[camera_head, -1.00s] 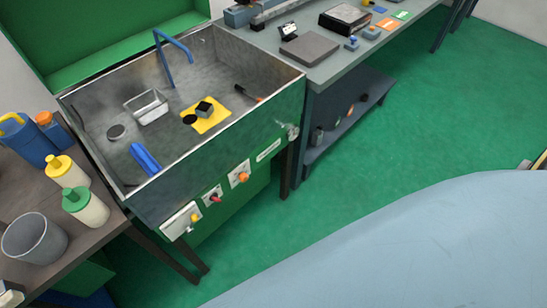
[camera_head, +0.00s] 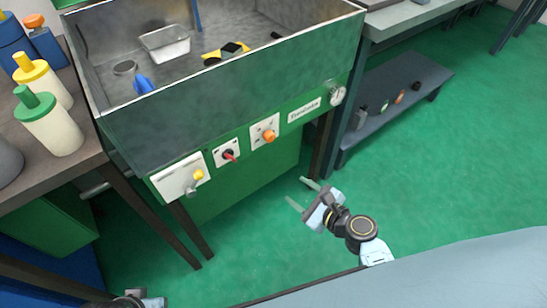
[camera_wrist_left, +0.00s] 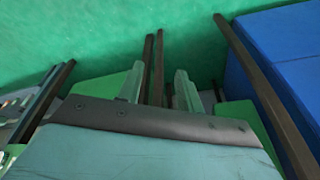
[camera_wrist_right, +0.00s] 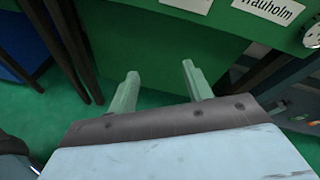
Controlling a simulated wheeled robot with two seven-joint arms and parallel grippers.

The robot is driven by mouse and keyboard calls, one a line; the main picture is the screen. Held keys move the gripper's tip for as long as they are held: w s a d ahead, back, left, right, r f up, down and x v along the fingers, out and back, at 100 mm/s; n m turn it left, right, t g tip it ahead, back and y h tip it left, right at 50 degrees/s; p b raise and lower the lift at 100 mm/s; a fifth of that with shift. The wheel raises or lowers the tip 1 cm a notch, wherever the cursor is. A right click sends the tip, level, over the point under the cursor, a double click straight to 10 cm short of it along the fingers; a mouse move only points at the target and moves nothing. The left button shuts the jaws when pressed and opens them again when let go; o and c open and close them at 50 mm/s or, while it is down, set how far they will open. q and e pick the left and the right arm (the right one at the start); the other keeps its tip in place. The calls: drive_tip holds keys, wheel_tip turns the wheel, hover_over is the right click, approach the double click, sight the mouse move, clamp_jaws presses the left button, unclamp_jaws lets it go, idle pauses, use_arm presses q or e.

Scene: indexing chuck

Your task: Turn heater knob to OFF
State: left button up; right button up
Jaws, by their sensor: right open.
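The green front panel of the sink bench carries three knobs on white plates in the head view: a yellow knob (camera_head: 198,175) at left, a red knob (camera_head: 229,155) in the middle and an orange knob (camera_head: 269,136) at right. Their markings are too small to read, so I cannot tell which is the heater knob. My right gripper (camera_head: 300,193) is open and empty, below and right of the orange knob, apart from the panel. It also shows in the right wrist view (camera_wrist_right: 160,70). My left gripper (camera_wrist_left: 160,70) is open and empty in the left wrist view, with its fingers apart.
The metal sink (camera_head: 225,85) stands above the panel, with a gauge (camera_head: 337,96) at the panel's right end. A side table (camera_head: 75,165) with bottles stands at left. A grey shelf (camera_head: 400,100) is at right. Bench legs stand below; green floor lies open in front.

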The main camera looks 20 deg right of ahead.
wheel_tip(320, 180, up, 5)
drive_tip(key=w+d+m+t+b, duration=0.2)
drive_tip(key=m+t+b, duration=0.1)
drive_tip(key=m, duration=0.1)
approach(272, 139)
drive_tip(key=w, duration=0.3)
drive_tip(key=shift+y, duration=0.4)
drive_tip(key=b+x, duration=0.1)
drive_tip(key=x, duration=0.4)
drive_tip(key=shift+w+a+f+b, duration=0.2)
drive_tip(key=shift+a+f+b, duration=0.05)
drive_tip(key=shift+a+b, duration=0.2)
drive_tip(key=shift+w+a, duration=0.2)
drive_tip(key=shift+w, duration=0.2)
use_arm(q)
drive_tip(key=w+d+r+t, duration=0.2)
drive_tip(key=w+r+t, duration=0.2)
drive_tip(key=r, duration=0.3)
drive_tip(key=shift+h, duration=0.4)
drive_tip(key=shift+d, duration=0.1)
use_arm(e)
drive_tip(key=c, duration=1)
drive_tip(key=shift+o, duration=0.2)
use_arm(q)
drive_tip(key=shift+w, duration=0.15)
